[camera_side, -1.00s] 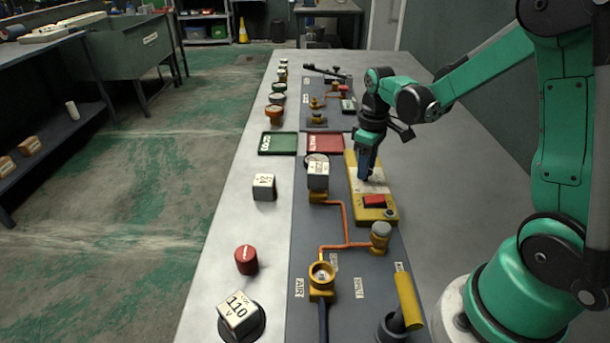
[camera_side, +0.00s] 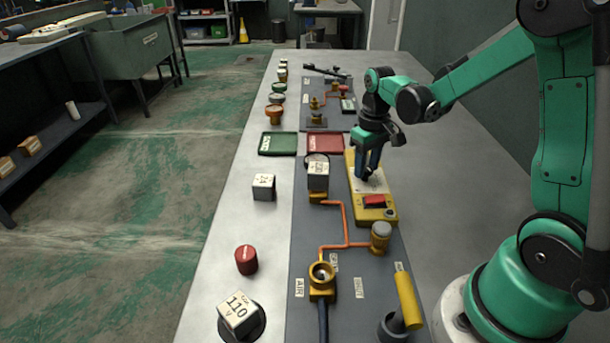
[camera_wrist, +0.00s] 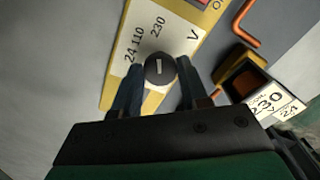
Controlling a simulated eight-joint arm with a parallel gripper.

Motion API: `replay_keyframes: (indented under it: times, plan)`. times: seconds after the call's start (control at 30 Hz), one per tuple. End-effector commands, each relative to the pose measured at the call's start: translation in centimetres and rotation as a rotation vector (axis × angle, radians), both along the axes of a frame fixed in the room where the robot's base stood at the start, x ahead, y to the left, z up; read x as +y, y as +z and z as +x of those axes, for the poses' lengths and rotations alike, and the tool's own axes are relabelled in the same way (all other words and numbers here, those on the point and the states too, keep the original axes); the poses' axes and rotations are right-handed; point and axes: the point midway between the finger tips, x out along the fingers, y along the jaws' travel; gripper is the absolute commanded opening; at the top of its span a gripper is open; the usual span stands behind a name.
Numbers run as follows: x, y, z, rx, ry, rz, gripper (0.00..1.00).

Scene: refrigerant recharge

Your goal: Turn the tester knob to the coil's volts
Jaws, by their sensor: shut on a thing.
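A white 24 cube (camera_side: 264,187), a red cap (camera_side: 246,260) and a 110 V cube (camera_side: 238,315) stand on the bench at left. Green (camera_side: 278,143) and red (camera_side: 324,143) trays lie behind. Orange piping (camera_side: 345,225) and a yellow-handled tool (camera_side: 408,300) are in front.

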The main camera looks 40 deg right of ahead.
Motion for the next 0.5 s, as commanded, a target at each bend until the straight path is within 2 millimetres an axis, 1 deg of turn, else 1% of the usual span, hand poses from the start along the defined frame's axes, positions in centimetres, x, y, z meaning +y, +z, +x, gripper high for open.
replay_keyframes:
  times: [0.13,0.17,0.2,0.23,0.27,0.5]
  plan:
    - [0.0,0.01,-0.02,0.001,-0.001,0.001,0.0]
    - [0.0,0.01,-0.02,0.001,0.0,0.001,0.44]
    - [0.0,0.01,-0.02,0.001,0.0,0.001,0.56]
    - [0.0,0.01,-0.02,0.001,0.0,0.001,0.64]
    - [0.0,0.01,-0.02,0.001,0.0,0.001,0.7]
    - [0.0,0.0,0.0,0.0,0.001,0.0,0.7]
